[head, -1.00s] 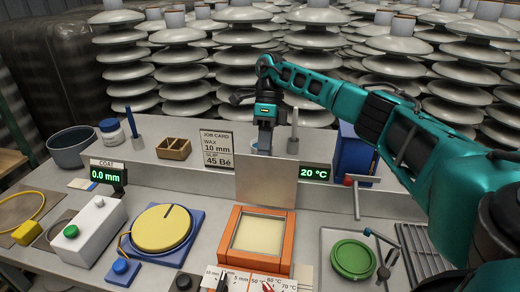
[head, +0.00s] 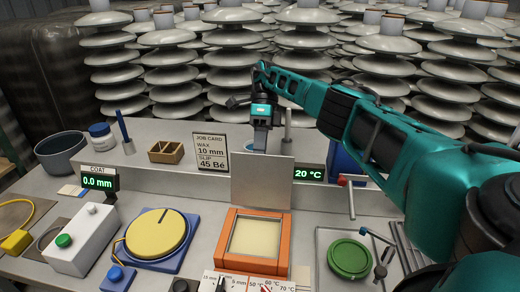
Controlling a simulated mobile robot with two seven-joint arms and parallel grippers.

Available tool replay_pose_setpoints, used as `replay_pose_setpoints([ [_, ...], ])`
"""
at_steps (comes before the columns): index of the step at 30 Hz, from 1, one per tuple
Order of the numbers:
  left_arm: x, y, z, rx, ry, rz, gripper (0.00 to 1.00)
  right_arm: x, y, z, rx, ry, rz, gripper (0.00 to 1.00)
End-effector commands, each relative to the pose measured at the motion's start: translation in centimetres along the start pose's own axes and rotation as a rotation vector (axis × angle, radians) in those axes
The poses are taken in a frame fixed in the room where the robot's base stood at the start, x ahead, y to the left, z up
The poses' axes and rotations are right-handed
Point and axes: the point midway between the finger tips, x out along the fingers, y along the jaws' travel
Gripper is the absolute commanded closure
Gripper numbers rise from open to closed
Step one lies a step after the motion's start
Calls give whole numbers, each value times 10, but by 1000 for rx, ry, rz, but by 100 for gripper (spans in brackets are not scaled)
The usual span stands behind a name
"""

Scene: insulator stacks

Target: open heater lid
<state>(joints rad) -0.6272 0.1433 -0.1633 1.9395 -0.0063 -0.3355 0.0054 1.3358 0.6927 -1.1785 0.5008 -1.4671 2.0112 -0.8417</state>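The heater is an orange square frame (head: 229,242) around a pale cream surface, at the front middle of the bench. Its lid, a flat grey plate (head: 262,181), stands upright at the heater's back edge, so the heater is uncovered. My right gripper (head: 261,143) points down at the lid's top edge, at or just behind it. The lid hides the fingertips' lower part, so I cannot tell whether they touch or grip it. My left gripper is not in view.
A display reading 20 °C (head: 310,173) stands right of the lid. A yellow disc (head: 155,232) on a blue base is left of the heater, and a green disc (head: 350,258) is right. A dial panel (head: 240,284) is in front. Insulator stacks fill the background.

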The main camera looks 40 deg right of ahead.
Motion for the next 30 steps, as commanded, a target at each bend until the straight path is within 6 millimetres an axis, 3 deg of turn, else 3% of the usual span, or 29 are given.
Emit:
replay_pose_setpoints([
  [1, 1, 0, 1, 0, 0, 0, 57, 9, -1, 3, -4, 9, 4, 100],
  [6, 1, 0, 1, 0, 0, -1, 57, 9, -1, 4, -5, 9, 4, 100],
  [7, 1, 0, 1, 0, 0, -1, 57, 9, -1, 4, -5, 9, 4, 88],
  [15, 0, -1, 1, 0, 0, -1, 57, 6, 0, 5, -9, 3, 4, 64],
  [30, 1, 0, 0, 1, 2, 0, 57, 2, 6, 8, -17, -5, -27, 64],
])
